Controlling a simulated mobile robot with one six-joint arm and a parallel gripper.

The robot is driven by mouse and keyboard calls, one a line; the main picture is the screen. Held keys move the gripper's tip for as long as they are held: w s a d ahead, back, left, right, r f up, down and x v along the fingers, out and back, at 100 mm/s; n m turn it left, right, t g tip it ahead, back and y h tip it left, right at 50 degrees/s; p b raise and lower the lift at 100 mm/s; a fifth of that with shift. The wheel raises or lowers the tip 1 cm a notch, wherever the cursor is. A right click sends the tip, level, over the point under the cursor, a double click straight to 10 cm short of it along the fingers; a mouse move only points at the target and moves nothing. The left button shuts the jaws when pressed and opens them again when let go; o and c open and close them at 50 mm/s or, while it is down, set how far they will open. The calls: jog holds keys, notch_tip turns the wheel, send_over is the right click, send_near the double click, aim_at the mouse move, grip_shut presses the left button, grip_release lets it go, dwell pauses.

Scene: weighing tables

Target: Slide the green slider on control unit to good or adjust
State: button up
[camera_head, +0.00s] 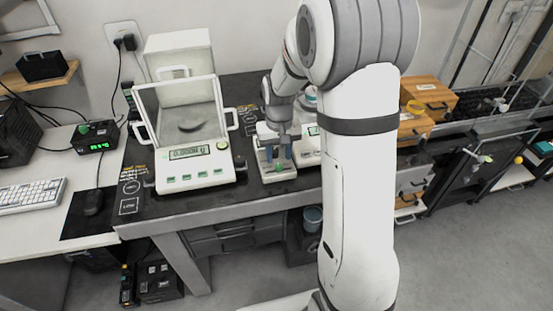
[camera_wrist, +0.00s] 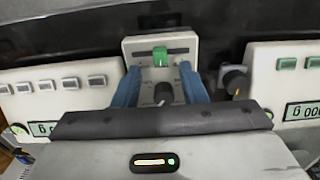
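The control unit (camera_head: 280,178) is a small light box on the dark table, right of the large balance. Its green slider (camera_wrist: 160,56) sits in a dark horizontal slot near the middle, in the wrist view. A dark knob (camera_wrist: 163,93) lies nearer the wrist camera. The slider also shows as a small green spot in the head view (camera_head: 279,168). My gripper (camera_wrist: 160,68) is open, with its blue fingers apart to the left and right of the slider and knob. I see no finger touching the slider. The good and adjust labels cannot be read.
A balance with a raised glass shield (camera_head: 190,177) stands left of the control unit. Another white device (camera_head: 308,158) stands close on the right, partly behind my arm. A dark knob (camera_wrist: 235,82) lies right of the unit. The table edge is just in front.

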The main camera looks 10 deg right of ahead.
aim_at(279, 166)
jog(key=shift+f, duration=2.05)
jog(key=shift+c, duration=0.6)
grip_shut()
